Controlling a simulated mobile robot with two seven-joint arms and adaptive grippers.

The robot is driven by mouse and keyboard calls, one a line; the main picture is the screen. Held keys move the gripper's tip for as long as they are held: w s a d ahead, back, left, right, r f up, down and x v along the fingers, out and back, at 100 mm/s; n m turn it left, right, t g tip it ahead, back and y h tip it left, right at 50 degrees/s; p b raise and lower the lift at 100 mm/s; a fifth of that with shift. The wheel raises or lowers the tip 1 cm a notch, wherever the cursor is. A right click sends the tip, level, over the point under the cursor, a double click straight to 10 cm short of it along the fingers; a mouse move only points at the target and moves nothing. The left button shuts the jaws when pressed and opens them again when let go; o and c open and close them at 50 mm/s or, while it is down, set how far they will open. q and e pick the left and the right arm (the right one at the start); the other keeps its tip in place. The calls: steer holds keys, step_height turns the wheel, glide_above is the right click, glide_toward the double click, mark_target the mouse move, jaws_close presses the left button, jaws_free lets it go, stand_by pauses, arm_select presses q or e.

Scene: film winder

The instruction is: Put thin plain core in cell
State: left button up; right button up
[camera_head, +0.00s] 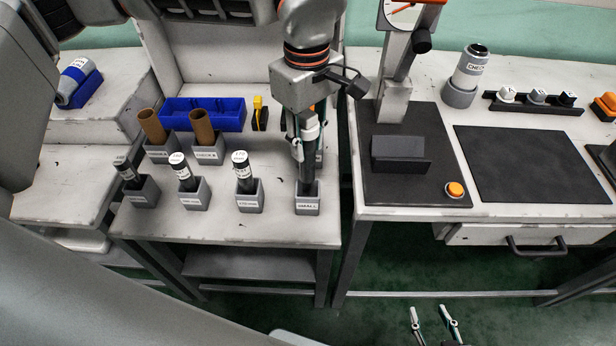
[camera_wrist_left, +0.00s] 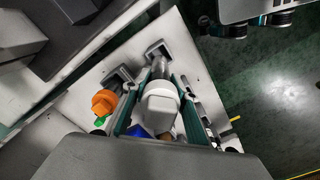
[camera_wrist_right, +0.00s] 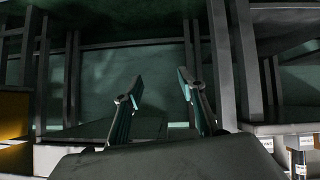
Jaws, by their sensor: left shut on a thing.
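My left gripper (camera_head: 303,143) is shut on a slim dark core with a pale cap (camera_wrist_left: 162,104), held upright. The core's dark lower part (camera_head: 306,174) reaches down to the grey cell labelled "SMALL" (camera_head: 308,206) at the table's front right. Its lower end appears to be inside the cell's mouth; how deep it sits is hidden. The cell also shows beyond the core in the left wrist view (camera_wrist_left: 157,49). My right gripper (camera_head: 432,325) is open and empty, low in front of the tables.
White-topped dark cores stand in grey cells (camera_head: 248,200) to the left. Brown tubes (camera_head: 203,127) stand in cells behind them, near a blue bin (camera_head: 222,110). An orange-topped piece (camera_wrist_left: 104,102) stands close to the left gripper. A dark block (camera_head: 400,153) lies on the right table.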

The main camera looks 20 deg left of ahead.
mark_target(307, 177)
arm_select(q)
step_height(307, 177, down, 6)
steer(key=shift+f, duration=0.1)
steer(key=shift+f+b, duration=0.4)
steer(key=shift+f, duration=1.7)
steer(key=shift+f, duration=0.15)
steer(key=o, duration=1.2)
steer(key=shift+c, duration=0.2)
step_height(307, 177, up, 11)
steer(key=shift+f+p, duration=0.1)
steer(key=shift+p, duration=0.4)
steer(key=shift+r, duration=0.8)
